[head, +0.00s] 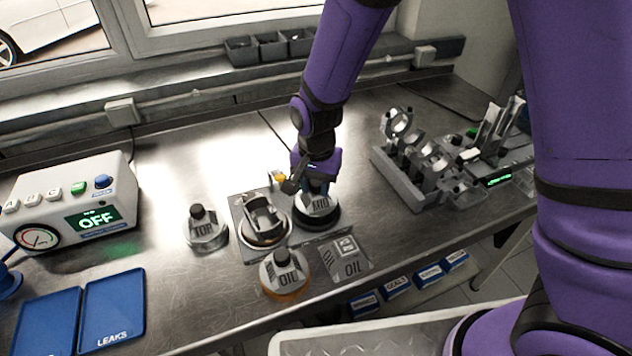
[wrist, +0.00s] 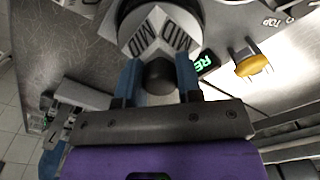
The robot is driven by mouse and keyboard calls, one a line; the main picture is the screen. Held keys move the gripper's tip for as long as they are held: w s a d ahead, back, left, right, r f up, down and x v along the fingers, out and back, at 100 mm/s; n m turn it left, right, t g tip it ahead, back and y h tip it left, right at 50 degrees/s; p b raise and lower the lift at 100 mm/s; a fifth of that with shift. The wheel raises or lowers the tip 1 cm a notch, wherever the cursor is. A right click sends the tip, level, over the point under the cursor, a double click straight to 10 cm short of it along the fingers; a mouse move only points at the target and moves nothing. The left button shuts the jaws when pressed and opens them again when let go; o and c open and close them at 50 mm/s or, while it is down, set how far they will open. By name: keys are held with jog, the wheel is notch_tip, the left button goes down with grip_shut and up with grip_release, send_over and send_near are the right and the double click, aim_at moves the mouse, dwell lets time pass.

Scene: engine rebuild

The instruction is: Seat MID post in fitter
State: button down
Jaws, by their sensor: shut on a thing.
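The MID post (head: 318,204) is a grey, faceted piece marked MID with a dark knob on top. It stands upright, just right of a grey open cradle-like fixture (head: 262,222) that looks like the fitter. My gripper (head: 317,186) comes down over the post from above. In the wrist view, the blue fingers of my gripper (wrist: 158,82) are shut on the dark knob, and the MID post (wrist: 160,38) shows beyond them. Its lower edge is dark; I cannot tell whether it is touching the surface beneath.
The TOP post (head: 205,232) stands left and the OIL post (head: 284,270) in front, near an OIL-marked block (head: 346,260). A control box (head: 75,195) reading OFF and blue trays (head: 112,310) are at left. A rack of parts (head: 420,165) is at right. The bench behind is mostly clear.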

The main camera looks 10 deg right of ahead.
dwell(0.4)
jog(key=shift+c, duration=1.5)
grip_release()
jog(key=shift+r, duration=3.1)
